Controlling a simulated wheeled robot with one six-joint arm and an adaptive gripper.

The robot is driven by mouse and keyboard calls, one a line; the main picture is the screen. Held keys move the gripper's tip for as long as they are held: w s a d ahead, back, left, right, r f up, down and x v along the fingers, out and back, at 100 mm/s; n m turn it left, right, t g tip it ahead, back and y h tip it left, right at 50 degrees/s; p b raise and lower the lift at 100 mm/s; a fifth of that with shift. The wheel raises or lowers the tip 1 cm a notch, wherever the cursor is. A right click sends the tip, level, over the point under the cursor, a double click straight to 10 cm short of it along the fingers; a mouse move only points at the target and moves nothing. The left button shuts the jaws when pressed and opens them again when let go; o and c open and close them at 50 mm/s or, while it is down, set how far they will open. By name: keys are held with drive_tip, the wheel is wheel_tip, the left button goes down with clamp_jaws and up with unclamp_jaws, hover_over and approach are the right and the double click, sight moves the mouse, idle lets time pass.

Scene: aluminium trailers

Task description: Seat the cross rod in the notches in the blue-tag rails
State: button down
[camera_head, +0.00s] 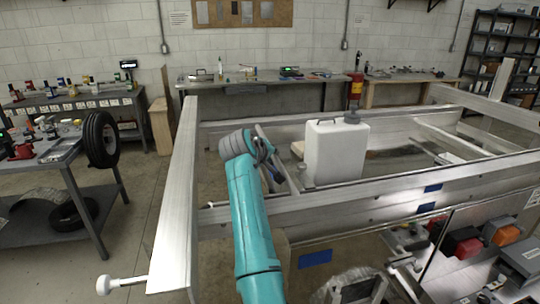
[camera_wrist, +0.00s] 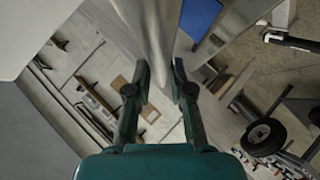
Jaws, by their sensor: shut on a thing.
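My gripper (camera_wrist: 160,80) is shut on a pale grey rod, the cross rod (camera_wrist: 152,30), in the wrist view. The rod runs from between the fingers to the top edge; its far end is out of view. In the head view my wrist hides most of the gripper, and a slanted grey bar (camera_head: 279,165), which looks like the cross rod, shows beside it above the trailer frame. The near rail (camera_head: 345,192) bears blue tags (camera_head: 432,188). Another blue tag (camera_head: 315,258) is lower down at the front. A blue patch (camera_wrist: 200,18) shows beside the rod. I cannot make out the notches.
A white tank (camera_head: 335,152) stands inside the frame, close right of my wrist. A tall aluminium beam (camera_head: 178,200) rises to the left. A workbench with a tyre (camera_head: 101,139) is farther left. Lights and boxes (camera_head: 466,240) crowd the front right.

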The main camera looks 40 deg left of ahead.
drive_tip(key=shift+f, duration=0.35)
drive_tip(key=shift+d+f, duration=0.1)
drive_tip(key=shift+f, duration=0.4)
drive_tip(key=shift+s+f, duration=0.1)
drive_tip(key=shift+f, duration=0.35)
drive_tip(key=c, duration=0.9)
unclamp_jaws()
drive_tip(key=shift+c, duration=0.2)
drive_tip(key=w+r+v, duration=0.1)
drive_tip(key=r+v, duration=0.1)
drive_tip(key=v, duration=0.7)
